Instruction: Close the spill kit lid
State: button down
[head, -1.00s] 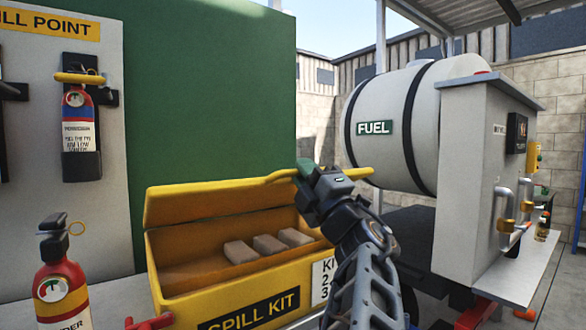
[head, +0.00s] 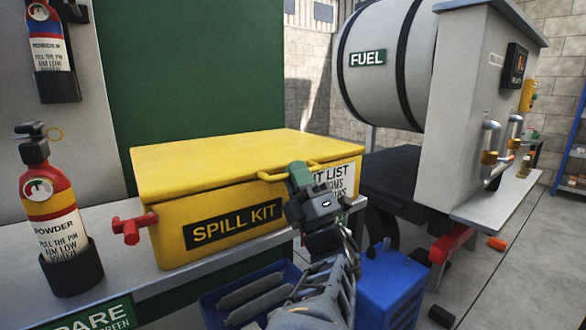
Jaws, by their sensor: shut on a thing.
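The yellow spill kit (head: 234,219) stands on a pale bench, its black label facing me. Its lid (head: 220,160) lies down flat over the box, and the inside is hidden. A yellow handle (head: 268,177) sticks out at the lid's front edge. My gripper (head: 298,176) is at the front right of the box, shut on the lid handle. A red latch-like part (head: 130,228) sits at the box's left end.
A fire extinguisher (head: 50,205) stands on the bench left of the box. A blue tray (head: 235,312) with grey rolls and a blue box (head: 390,285) are below. The fuel tank (head: 372,85) and pump cabinet (head: 470,110) stand at right.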

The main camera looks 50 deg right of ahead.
jog(key=shift+f, duration=0.4)
jog(key=c, duration=1.5)
grip_release()
jog(key=o, duration=0.4)
jog(key=shift+r, duration=0.1)
jog(key=shift+c, duration=0.2)
